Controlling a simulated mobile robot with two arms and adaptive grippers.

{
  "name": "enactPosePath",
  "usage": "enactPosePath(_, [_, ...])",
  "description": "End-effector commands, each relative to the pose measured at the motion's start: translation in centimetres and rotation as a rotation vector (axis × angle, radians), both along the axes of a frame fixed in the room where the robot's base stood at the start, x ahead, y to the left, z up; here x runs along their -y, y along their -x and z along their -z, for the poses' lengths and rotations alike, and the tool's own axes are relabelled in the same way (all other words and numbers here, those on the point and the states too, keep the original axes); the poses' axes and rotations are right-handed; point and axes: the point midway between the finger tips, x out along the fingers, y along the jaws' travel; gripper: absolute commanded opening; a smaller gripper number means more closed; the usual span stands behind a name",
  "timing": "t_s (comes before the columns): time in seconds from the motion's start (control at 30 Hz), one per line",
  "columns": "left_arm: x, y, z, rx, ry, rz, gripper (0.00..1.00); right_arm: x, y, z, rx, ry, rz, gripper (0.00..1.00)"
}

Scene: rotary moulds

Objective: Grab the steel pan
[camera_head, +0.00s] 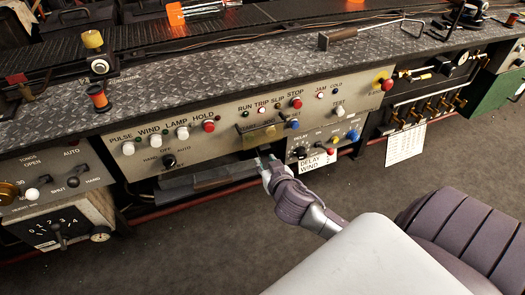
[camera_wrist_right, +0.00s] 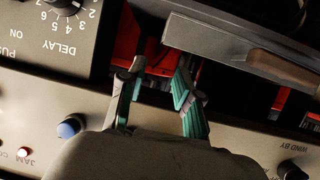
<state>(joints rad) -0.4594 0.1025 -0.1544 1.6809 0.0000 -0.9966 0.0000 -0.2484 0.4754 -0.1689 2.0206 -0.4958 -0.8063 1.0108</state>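A flat grey metal piece that looks like the steel pan (camera_head: 237,171) sits in the dark opening under the middle control panel. In the right wrist view the grey pan (camera_wrist_right: 225,45) fills the upper right, with a brown handle-like bar (camera_wrist_right: 285,70) across its lower side; I cannot tell if the bar belongs to it. My right gripper (camera_head: 266,165) is at the right end of the opening. In the wrist view the right gripper (camera_wrist_right: 160,78) has its two teal-lined fingers apart, with nothing between them, left of the pan. My left gripper is not in view.
The control panel (camera_head: 225,150), with knobs and buttons, overhangs the opening. A small delay box (camera_head: 325,142) stands just right of my right gripper. A gauge box (camera_head: 62,222) is at left. The floor in front is clear.

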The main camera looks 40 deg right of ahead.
Motion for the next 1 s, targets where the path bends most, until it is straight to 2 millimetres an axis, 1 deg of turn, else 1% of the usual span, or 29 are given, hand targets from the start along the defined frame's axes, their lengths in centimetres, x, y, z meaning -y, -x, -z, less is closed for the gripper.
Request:
enactPosePath(0.17, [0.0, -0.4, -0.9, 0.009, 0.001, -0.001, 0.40, 0.6, -1.8, 0.8, 0.001, 0.002, -0.001, 0.33])
enactPosePath(0.27, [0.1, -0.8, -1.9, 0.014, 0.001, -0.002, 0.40, 1.2, -3.5, 1.6, 0.001, 0.003, 0.000, 0.33])
enactPosePath(0.5, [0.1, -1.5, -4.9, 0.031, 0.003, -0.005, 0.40, 2.6, -7.7, 3.4, 0.001, 0.003, 0.001, 0.33])
enactPosePath(0.7, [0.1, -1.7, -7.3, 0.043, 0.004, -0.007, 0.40, 3.5, -10.4, 4.6, 0.001, 0.000, 0.000, 0.33])
enactPosePath(0.83, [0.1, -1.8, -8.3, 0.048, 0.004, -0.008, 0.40, 3.8, -11.4, 5.0, 0.001, 0.001, 0.000, 0.33])
enactPosePath(1.0, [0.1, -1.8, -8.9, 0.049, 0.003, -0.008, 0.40, 4.0, -11.9, 5.2, 0.000, 0.001, 0.000, 0.33])
